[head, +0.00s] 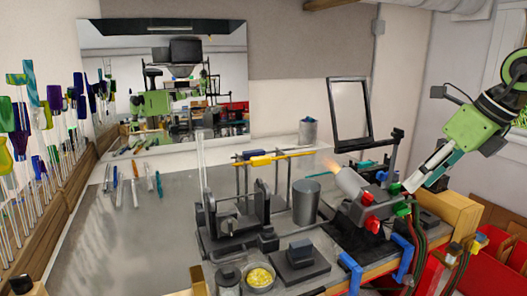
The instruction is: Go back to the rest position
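My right gripper (412,186) comes in from the upper right on a green and black arm. Its pale, narrow fingers point down and left, with their tips close to the green knob (395,188) of the burner. I cannot tell whether they touch it or whether the fingers are apart. The burner (350,183) has a small orange flame (333,166) at its mouth. My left gripper is not in view.
Many coloured glass rods (52,160) stand in a wooden rack along the left. Several tools (135,190) lie on the grey bench (130,245). A metal cup (305,203), a bowl of yellow bits (258,278) and a framed panel (350,115) stand around the burner. The bench's left middle is clear.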

